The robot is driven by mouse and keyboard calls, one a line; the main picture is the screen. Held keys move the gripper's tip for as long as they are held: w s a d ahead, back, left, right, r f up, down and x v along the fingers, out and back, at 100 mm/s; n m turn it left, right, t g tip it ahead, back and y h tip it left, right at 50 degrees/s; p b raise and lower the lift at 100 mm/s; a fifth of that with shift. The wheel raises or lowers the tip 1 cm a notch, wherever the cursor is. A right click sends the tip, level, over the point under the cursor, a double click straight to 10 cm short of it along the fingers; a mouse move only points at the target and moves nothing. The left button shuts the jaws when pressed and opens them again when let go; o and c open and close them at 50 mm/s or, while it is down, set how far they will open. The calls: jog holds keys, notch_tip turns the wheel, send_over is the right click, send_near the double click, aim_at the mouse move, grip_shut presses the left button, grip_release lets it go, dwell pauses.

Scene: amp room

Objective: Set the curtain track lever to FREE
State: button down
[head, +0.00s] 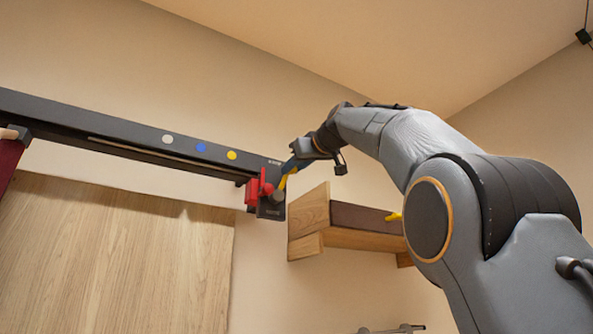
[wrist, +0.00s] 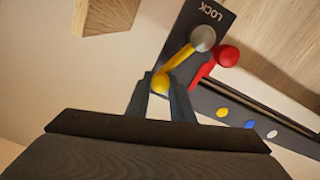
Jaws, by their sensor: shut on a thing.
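The yellow lever (wrist: 181,58) runs from a grey round hub (wrist: 203,38) on a dark plate (wrist: 216,18) to a knob at its tip. My gripper (wrist: 160,85) is shut on the lever's knob, one finger on each side. The plate end beyond the hub reads LOCK; I cannot read a FREE mark. In the head view the lever (head: 283,182) slants up and right from the hub (head: 278,196), at the right end of the track (head: 110,133). My gripper (head: 297,165) is at its upper end, with the fingertips small and partly hidden.
A red part with a round knob (wrist: 228,56) sits close beside the hub. White, blue and yellow dots (head: 232,155) mark the track. A wooden shelf-like block (head: 309,222) is on the wall right of the plate. A wood panel (head: 110,260) stands below the track.

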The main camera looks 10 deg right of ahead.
jog(key=shift+a+f, duration=0.1)
dwell(0.4)
jog(key=c, duration=1.5)
grip_release()
jog(key=shift+w, duration=0.15)
jog(key=shift+c, duration=0.2)
jog(key=b+v, duration=0.3)
jog(key=v, duration=0.5)
jog(key=shift+b, duration=0.35)
jog(key=shift+a, duration=0.1)
